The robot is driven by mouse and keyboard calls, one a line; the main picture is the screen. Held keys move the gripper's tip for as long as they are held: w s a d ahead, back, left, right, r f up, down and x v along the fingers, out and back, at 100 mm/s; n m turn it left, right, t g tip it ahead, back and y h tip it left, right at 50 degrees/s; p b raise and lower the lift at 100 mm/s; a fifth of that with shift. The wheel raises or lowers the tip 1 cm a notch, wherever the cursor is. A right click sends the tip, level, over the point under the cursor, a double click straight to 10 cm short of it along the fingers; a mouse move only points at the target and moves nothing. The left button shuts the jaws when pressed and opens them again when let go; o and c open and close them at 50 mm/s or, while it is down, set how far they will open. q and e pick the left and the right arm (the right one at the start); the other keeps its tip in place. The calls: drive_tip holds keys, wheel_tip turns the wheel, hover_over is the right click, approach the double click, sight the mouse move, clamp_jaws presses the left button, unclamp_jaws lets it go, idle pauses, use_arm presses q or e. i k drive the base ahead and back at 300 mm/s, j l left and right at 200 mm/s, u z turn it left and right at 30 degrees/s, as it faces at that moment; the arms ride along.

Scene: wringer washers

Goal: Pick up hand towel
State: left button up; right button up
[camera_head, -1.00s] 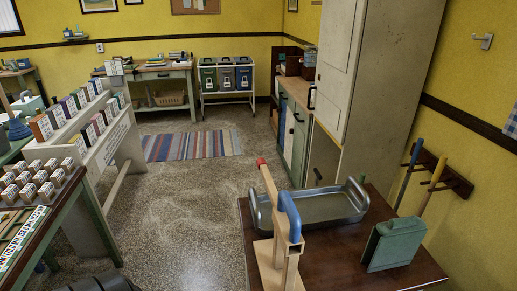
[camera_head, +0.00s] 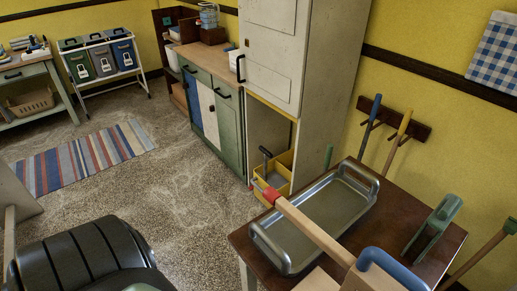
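A blue and white checked hand towel (camera_head: 497,52) hangs flat against the yellow wall at the upper right. Its right side is cut off by the picture edge, and what it hangs from is hard to make out. Neither of my grippers shows in the head view, so I cannot see where they are relative to the towel.
A dark wooden table (camera_head: 437,247) at the lower right bears a metal tray (camera_head: 330,215), a wooden and blue device (camera_head: 322,238) and a green piece (camera_head: 435,225). Tools hang on a wall rack (camera_head: 405,121). A tall cabinet (camera_head: 318,70) stands behind. The speckled floor at left is mostly clear.

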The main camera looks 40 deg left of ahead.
sight(442, 215)
drive_tip(key=j+z, duration=0.2)
drive_tip(key=j, duration=0.4)
drive_tip(key=j+z, duration=0.2)
drive_tip(key=j, duration=0.4)
drive_tip(key=k+j+z, duration=0.2)
drive_tip(key=j, duration=0.35)
drive_tip(key=j+z, duration=0.2)
drive_tip(key=j, duration=0.4)
